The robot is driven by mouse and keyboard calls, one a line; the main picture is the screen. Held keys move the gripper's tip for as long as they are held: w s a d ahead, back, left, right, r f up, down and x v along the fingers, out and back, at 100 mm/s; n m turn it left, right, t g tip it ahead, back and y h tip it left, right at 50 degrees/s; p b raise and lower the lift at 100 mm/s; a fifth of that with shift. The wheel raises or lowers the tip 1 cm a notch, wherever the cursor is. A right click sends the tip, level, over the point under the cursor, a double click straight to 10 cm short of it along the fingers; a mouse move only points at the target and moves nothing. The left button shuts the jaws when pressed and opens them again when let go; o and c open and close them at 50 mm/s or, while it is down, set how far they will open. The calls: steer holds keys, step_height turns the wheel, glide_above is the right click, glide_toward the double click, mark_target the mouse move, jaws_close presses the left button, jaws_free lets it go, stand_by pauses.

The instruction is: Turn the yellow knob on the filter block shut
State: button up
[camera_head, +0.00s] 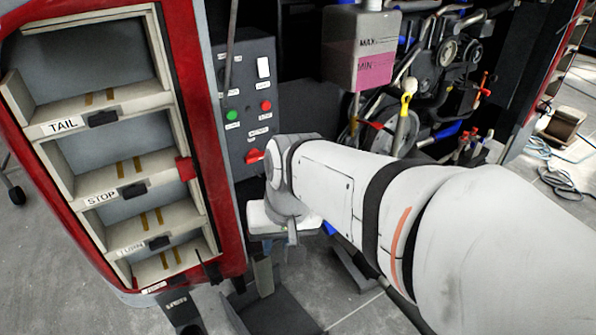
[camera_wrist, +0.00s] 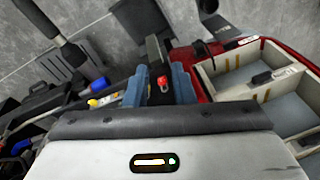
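A small yellow part (camera_wrist: 93,103) shows at the left in the wrist view, beside a blue cylinder (camera_wrist: 98,87). It may be the yellow knob, but it is too small to tell its turn position. In the head view my arm covers most of that area, and only a bit of blue shows below it. My gripper (camera_wrist: 158,76) is open, with its two blue-grey fingers apart. It is apart from the yellow part, to its right in the wrist view. A small red part shows between the fingers; I cannot tell how far beyond them it is.
A red-framed shelf unit (camera_head: 203,130) with labelled bins stands left. A control panel (camera_head: 247,100) with a red lever (camera_head: 254,157) is beside it. Cables (camera_head: 560,175) lie on the floor right.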

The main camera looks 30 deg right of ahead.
steer(key=w+d+f+m+t+y+b, duration=0.1)
steer(key=w+d+f+m+y+b, duration=0.2)
steer(key=w+f+m+y+b, duration=0.65)
steer(key=w+d+f+m+t+b, duration=0.25)
steer(key=w+f+m, duration=0.4)
steer(key=m, duration=0.85)
steer(key=w+d+f+m+t+h+b, duration=0.2)
steer(key=d+f+m+t+h+b, duration=0.15)
steer(key=d+f+m, duration=0.45)
steer(key=w+d+f+m+t+h+b, duration=0.2)
steer(key=d+f+m+t, duration=0.25)
steer(key=d+m, duration=0.65)
steer(key=w+d+f+m+t+h+b, duration=0.3)
steer(key=d+f+m, duration=0.35)
steer(key=d, duration=0.55)
steer(key=shift+t, duration=0.55)
steer(key=w, duration=0.2)
steer(key=w+r, duration=0.1)
steer(key=w, duration=0.2)
steer(key=shift+w+a+r, duration=0.1)
steer(key=shift+w+a, duration=0.1)
steer(key=shift+c, duration=0.3)
